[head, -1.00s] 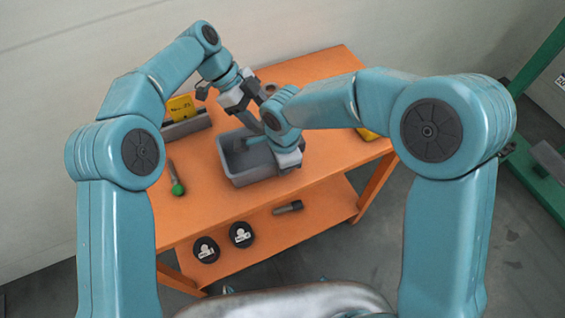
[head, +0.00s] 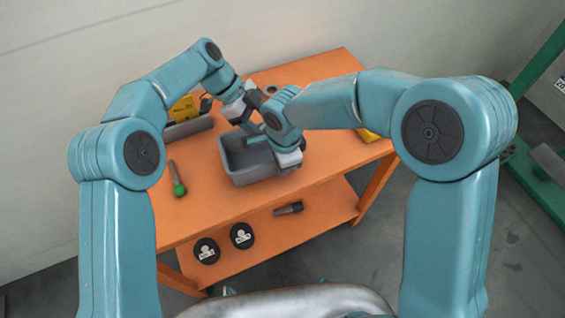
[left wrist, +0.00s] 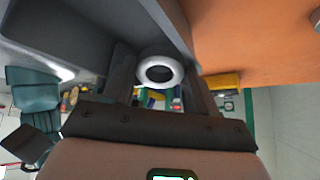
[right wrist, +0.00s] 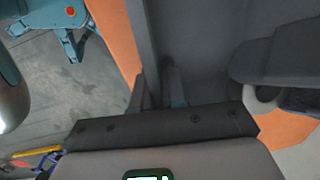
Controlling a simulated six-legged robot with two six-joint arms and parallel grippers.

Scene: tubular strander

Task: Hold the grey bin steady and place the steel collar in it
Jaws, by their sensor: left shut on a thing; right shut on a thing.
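The grey bin (head: 235,175) stands open on the orange table (head: 205,215). My right gripper (right wrist: 158,85) is shut on the bin's wall (right wrist: 146,40); its fingers straddle the wall in the right wrist view. My left gripper (left wrist: 158,75) is shut on the steel collar (left wrist: 160,84), a pale ring between its fingertips. The collar is also partly visible in the right wrist view (right wrist: 264,96), beside a finger. The left gripper (head: 247,125) is over the bin's far side in the head view, where the collar is hidden. Its height above the rim is unclear.
A green-ended tool (head: 179,188) lies left of the bin. A grey tray (head: 188,128) with a yellow sign (head: 183,108) stands at the back left. A dark ring (head: 271,88) lies behind the arms. Black discs (head: 241,236) and a dark cylinder (head: 289,208) lie on the lower shelf.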

